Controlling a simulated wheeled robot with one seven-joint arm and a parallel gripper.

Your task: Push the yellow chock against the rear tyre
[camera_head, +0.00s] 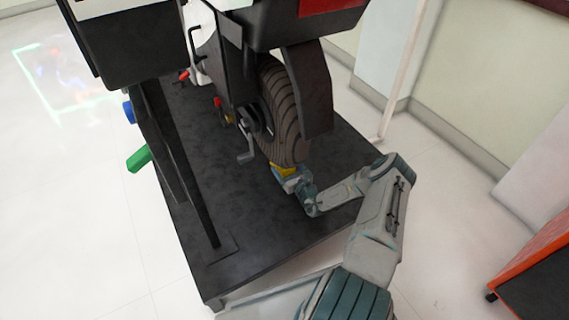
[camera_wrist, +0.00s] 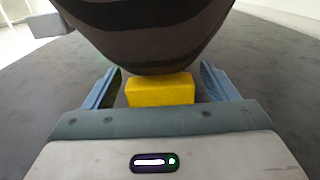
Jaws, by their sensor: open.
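The yellow chock (camera_wrist: 160,91) lies on the dark platform between my open fingers, with a gap to the finger on each side in the wrist view. The rear tyre (camera_wrist: 150,40) rises just behind it; the chock's far top edge meets the tyre's outline there, but I cannot tell whether they touch. In the head view the chock (camera_head: 283,170) shows as a small yellow patch at the foot of the brown treaded tyre (camera_head: 283,105). My gripper (camera_wrist: 163,90) is open around the chock, low over the platform; in the head view my gripper (camera_head: 287,178) partly hides the chock.
The dark platform (camera_head: 225,265) bears the rig, with a black upright rail on its left. A black fender (camera_head: 308,90) hangs beside the tyre. Green (camera_head: 139,158) and blue handles stick out at the left. An orange-edged box (camera_head: 535,265) stands at lower right. The platform's front is bare.

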